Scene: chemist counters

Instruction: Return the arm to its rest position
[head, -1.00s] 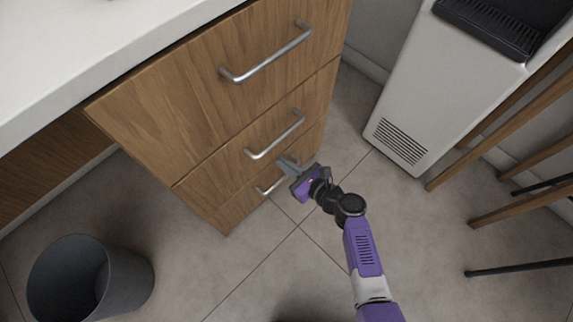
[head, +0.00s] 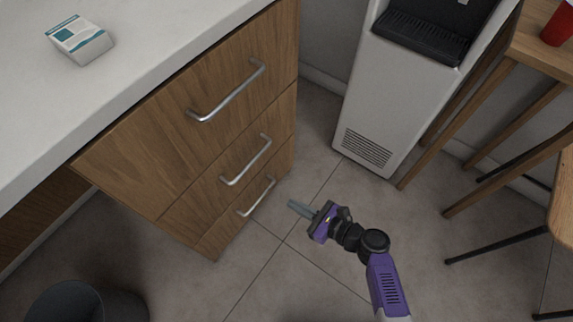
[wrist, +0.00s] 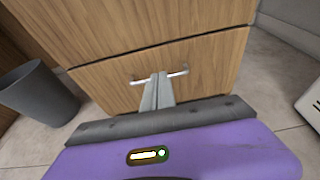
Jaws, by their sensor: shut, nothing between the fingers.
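My arm stretches out low over the floor in the head view, purple and black. My gripper (head: 301,209) is shut and empty, its grey fingers pointing left toward the wooden drawer unit (head: 190,150). In the head view the fingertips are apart from the bottom drawer's handle (head: 257,197). In the wrist view the shut fingers (wrist: 157,92) overlap the middle of a silver handle (wrist: 181,72) on a drawer front. All three drawers look closed.
A white counter (head: 130,60) with a small box (head: 79,40) tops the drawers. A grey bin (head: 75,302) stands lower left. A white dispenser (head: 395,100) stands behind, and a wooden table (head: 525,45) with a red cup (head: 558,25) is at right. Floor around my gripper is clear.

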